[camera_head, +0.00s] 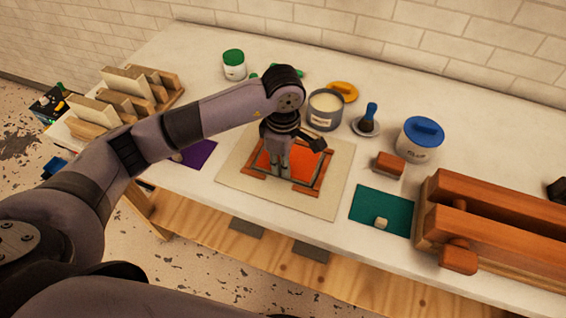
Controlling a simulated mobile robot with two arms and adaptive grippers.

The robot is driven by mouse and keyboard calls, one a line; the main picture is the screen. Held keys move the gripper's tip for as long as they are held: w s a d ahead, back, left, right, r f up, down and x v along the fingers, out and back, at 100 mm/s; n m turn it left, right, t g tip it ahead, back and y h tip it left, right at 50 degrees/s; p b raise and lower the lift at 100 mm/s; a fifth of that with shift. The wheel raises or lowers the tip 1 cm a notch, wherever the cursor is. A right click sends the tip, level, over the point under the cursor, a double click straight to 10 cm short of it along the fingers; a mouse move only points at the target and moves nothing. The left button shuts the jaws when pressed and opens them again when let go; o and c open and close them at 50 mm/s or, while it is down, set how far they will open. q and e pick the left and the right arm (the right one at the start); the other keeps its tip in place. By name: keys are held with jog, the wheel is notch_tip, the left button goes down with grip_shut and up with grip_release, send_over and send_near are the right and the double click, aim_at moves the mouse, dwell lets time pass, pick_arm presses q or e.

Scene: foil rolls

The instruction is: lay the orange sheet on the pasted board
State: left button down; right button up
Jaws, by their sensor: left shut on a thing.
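The orange sheet (262,160) is a flat orange piece inside a brown wooden frame (309,191) on a large beige mat (235,180). My left gripper (279,175) reaches down over the middle of the sheet, its fingers shut on the sheet near its front edge. The gripper and wrist hide part of the sheet and the frame's far side. No pasted board shows apart from the sheet; whether it lies under it, and whether the sheet touches it, I cannot tell. My right gripper is not in view.
Behind stand an open can (324,110), a brush on a dish (368,122), a blue-lidded tub (420,139) and a green-lidded jar (233,65). A teal sheet (371,208) and a large wooden press (490,225) are right. A wooden rack (125,96) and purple sheet (199,154) are left.

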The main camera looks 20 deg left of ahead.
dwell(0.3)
pick_arm(q)
jog(key=c, duration=1.5)
grip_release()
jog(key=shift+c, duration=0.2)
jog(key=shift+o, duration=0.6)
jog(key=shift+o, duration=1)
jog(key=shift+r, duration=0.15)
jog(key=shift+r+p, duration=1.65)
jog(key=shift+r, duration=1.75)
